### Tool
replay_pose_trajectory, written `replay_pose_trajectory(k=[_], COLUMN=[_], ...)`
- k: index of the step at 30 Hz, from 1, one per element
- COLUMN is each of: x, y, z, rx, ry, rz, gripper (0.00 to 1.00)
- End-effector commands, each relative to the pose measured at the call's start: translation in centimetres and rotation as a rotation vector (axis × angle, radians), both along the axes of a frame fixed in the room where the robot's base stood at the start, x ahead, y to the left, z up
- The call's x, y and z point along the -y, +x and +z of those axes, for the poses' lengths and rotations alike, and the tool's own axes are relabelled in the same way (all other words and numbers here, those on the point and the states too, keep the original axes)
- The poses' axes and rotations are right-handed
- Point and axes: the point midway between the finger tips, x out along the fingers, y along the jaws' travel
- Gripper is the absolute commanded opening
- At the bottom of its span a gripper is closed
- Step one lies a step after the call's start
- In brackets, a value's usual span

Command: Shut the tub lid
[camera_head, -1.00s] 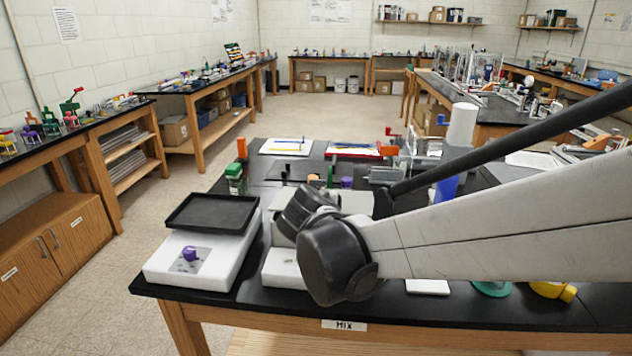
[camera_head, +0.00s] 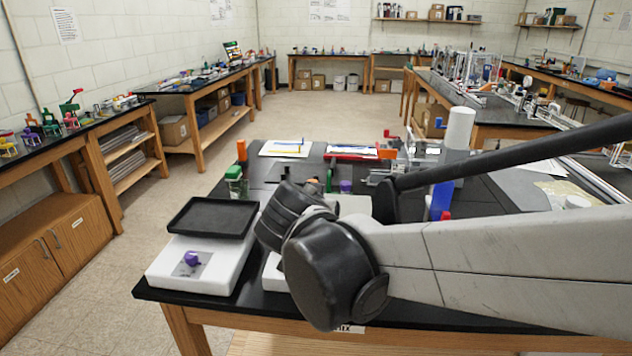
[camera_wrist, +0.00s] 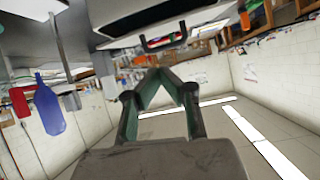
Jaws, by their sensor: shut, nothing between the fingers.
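In the wrist view my gripper (camera_wrist: 160,73) is shut and empty, its two green-grey fingers meeting at the tips. That view is upside down, with ceiling lights at the bottom. A pale body with a dark panel and a black handle (camera_wrist: 163,41) hangs at the top of it, just past my fingertips; I cannot tell whether this is the tub or its lid, or whether the fingers touch it. In the head view my arm hides my gripper and most of a pale box (camera_head: 352,205) behind it. No tub lid can be made out for certain there.
A white scale-like device (camera_head: 190,278) with a black tray (camera_head: 212,217) stands at the table's left. A green-capped jar (camera_head: 234,180) is behind the tray. The floor at left is clear.

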Motion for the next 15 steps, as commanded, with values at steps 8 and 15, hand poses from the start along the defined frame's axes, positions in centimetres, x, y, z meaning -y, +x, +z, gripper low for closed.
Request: replay_pose_trajectory(k=[8,15], x=[2.0,2.0], y=[7.0,10.0], z=[4.6,8.6], rx=[-0.31,-0.577], ry=[0.467,0.784], rz=[-0.539,-0.996], gripper=[0.0,0.0])
